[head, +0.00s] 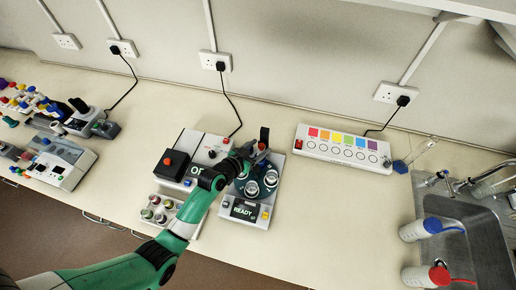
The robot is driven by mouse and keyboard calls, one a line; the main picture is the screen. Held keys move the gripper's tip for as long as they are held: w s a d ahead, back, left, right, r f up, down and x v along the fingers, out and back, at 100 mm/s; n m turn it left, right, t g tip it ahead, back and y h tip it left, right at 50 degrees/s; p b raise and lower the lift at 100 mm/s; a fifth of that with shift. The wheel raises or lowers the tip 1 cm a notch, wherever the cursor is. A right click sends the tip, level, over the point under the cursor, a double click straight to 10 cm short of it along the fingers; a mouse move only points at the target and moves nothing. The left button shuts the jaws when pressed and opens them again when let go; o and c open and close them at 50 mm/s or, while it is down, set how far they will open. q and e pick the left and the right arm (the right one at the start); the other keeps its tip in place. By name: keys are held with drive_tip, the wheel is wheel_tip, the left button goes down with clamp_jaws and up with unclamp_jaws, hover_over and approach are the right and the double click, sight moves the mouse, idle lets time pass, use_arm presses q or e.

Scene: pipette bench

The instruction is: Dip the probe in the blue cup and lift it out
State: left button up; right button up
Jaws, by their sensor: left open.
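My left gripper (257,153) is open above the back of an instrument with a lit "READY" display (244,210). This instrument carries a dark round carousel with several clear cups; one clear cup (270,178) shows just right of my gripper. A dark upright part (264,136) stands at the instrument's back, beside my fingertips; I cannot tell whether it is the probe or whether the fingers touch it. I cannot make out which cup is blue. My left wrist and forearm hide the carousel's left side. My right gripper is not in view.
A red-button box (172,165) and a vial rack (156,211) stand left of the instrument. A colour-striped panel (343,148) lies right, near a tilted glass cylinder (422,149). A sink (468,212) with two bottles is far right.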

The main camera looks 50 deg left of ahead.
use_arm(q)
clamp_jaws()
idle(1.4)
